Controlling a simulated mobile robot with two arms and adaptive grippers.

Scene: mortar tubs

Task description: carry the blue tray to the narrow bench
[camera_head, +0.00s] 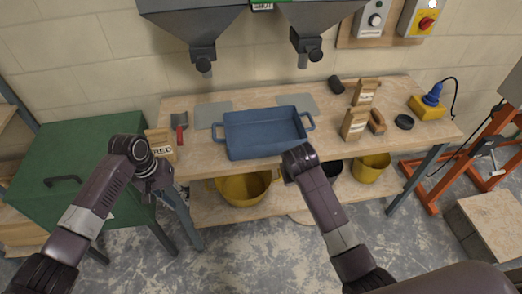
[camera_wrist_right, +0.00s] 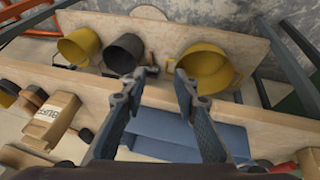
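The blue tray (camera_head: 262,137) is empty and rests on the wooden bench (camera_head: 200,160) below the hoppers, with a handle at its left and right ends. Its blue side also shows in the right wrist view (camera_wrist_right: 180,130). My left gripper (camera_head: 158,193) hangs in front of the bench, left of the tray and apart from it; its fingers are too small and dark to read. My right gripper (camera_wrist_right: 157,82) is open, with nothing between its fingers, near the tray's front right. In the head view its arm hides its fingers. I cannot tell which surface is the narrow bench.
Yellow tubs (camera_head: 243,188) (camera_head: 370,167) and a dark bucket (camera_wrist_right: 124,53) stand on the lower shelf. Paper bags (camera_head: 355,123), a blue-and-yellow tool (camera_head: 430,103) and a red-handled trowel (camera_head: 180,127) lie beside the tray.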

